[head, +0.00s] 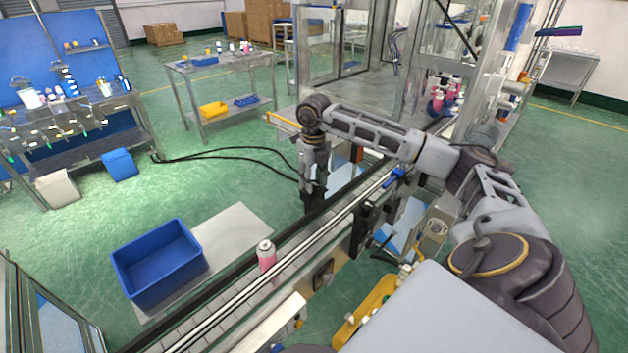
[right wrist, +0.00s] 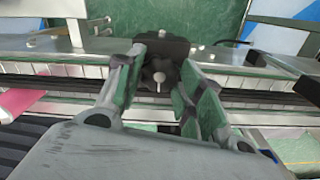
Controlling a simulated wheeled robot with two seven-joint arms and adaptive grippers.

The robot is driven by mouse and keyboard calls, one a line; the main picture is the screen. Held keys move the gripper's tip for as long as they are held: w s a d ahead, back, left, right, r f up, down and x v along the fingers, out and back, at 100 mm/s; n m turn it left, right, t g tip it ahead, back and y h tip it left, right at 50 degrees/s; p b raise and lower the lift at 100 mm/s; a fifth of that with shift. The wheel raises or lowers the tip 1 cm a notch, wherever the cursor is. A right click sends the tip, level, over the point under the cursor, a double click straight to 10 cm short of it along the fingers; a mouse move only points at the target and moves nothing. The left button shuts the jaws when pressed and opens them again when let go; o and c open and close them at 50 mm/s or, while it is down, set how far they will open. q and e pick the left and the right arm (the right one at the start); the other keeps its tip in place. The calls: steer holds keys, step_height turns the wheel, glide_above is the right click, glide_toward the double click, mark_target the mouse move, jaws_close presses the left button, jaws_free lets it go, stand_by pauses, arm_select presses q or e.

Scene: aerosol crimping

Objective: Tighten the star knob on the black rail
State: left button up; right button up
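In the right wrist view a dark star knob (right wrist: 158,76) with a pale centre pin sits on a black block at the black rail (right wrist: 265,97). My right gripper (right wrist: 163,68) is open, with one finger on each side of the knob. The knob lies between the fingertips; I cannot tell whether either finger touches it. In the head view my right gripper (head: 313,192) points down at the far black rail (head: 232,275) of the conveyor and hides the knob there. My left gripper is not in view.
A pink spray can (head: 266,257) stands on the conveyor, left of my right gripper. A blue bin (head: 158,262) sits on a grey plate (head: 235,232) beside the conveyor. Black cables (head: 225,153) run behind the gripper. A machine with glass doors (head: 335,45) stands at the back.

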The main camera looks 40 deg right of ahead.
mark_target(314, 183)
steer(key=o, duration=0.3)
steer(key=shift+o, duration=0.2)
step_height(314, 183, up, 12)
stand_by(0.8)
